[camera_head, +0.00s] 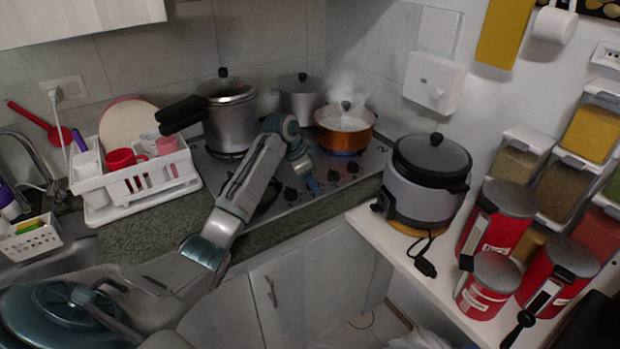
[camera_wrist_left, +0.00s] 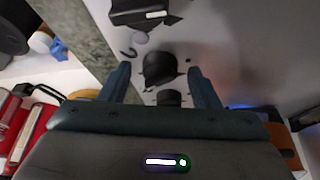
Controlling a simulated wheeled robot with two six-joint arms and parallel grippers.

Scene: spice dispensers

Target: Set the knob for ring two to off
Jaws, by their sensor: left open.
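The cooktop (camera_head: 225,175) has a row of dark knobs along its front right, including one at the left (camera_head: 290,193) and one at the right (camera_head: 352,167). My left gripper (camera_head: 311,180) is over the knob row. In the left wrist view its two blue fingers (camera_wrist_left: 160,75) are open, with a black knob (camera_wrist_left: 160,68) between them and a gap on each side. A second dark knob (camera_wrist_left: 168,98) shows closer to the palm. The frames do not show which knob is for ring two. My right gripper is not in view.
A steaming orange pot (camera_head: 344,133) stands over a blue flame behind the knobs. A pressure cooker (camera_head: 231,124) and a grey pot (camera_head: 299,103) stand on the cooktop. A rice cooker (camera_head: 427,185) stands close to the right. A white dish rack (camera_head: 135,189) is left.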

